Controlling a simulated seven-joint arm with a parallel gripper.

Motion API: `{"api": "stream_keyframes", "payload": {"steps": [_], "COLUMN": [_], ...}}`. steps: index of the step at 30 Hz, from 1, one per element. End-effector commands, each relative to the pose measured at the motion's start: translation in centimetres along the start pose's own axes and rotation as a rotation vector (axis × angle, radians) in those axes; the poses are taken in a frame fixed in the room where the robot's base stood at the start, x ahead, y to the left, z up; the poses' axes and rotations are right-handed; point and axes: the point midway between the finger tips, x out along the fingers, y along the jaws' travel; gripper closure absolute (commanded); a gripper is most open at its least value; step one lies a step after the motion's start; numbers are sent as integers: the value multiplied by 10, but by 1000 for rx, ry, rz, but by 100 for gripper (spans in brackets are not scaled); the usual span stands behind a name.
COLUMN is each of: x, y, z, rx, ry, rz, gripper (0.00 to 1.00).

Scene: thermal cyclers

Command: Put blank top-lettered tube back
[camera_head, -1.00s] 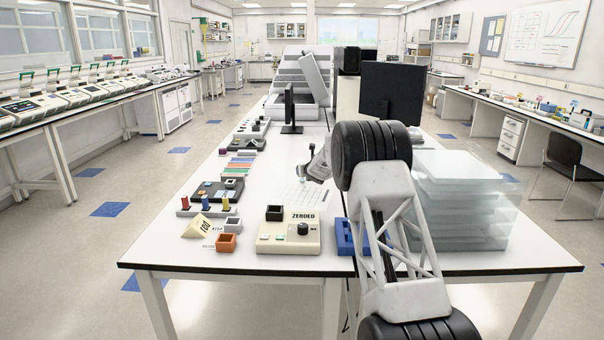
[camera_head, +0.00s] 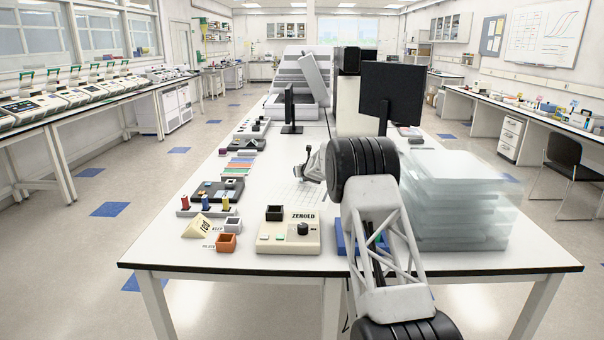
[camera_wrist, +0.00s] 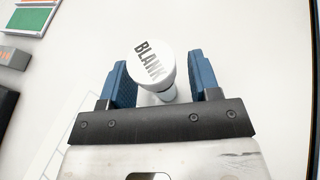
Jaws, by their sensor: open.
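The blank tube (camera_wrist: 153,62) has a round white cap lettered BLANK in dark print. In the wrist view it stands between the two blue fingers of my gripper (camera_wrist: 160,78), with its narrower body partly showing below the cap. The fingers are open, with a gap visible on the right side of the cap; the left finger is close to it. In the head view my gripper (camera_head: 307,166) is low over the table's middle, and the tube cannot be made out there.
A cream device marked ZEROED (camera_head: 288,238) stands at the front, with a blue block (camera_head: 346,245) partly behind my arm. Stacked clear boxes (camera_head: 455,205) stand right. An orange cup (camera_head: 226,243) and a small rack with coloured pegs (camera_head: 208,211) are left. A monitor (camera_head: 392,90) stands behind.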

Motion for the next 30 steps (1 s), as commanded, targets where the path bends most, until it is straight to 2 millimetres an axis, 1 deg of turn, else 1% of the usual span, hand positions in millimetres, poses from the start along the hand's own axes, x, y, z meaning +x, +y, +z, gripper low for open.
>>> {"api": "stream_keyframes", "payload": {"steps": [11, 12, 14, 15, 21, 22, 23, 30], "x": [0, 0, 0, 0, 0, 0, 0, 0], "y": [0, 0, 0, 0, 0, 0, 0, 0], "z": [0, 0, 0, 0, 0, 0, 0, 1], "rx": [0, 0, 0, 0, 0, 0, 0, 0], "ry": [0, 0, 0, 0, 0, 0, 0, 0], "rz": [0, 0, 0, 0, 0, 0, 0, 0], "gripper": [43, 46, 56, 62, 92, 92, 95, 96]}}
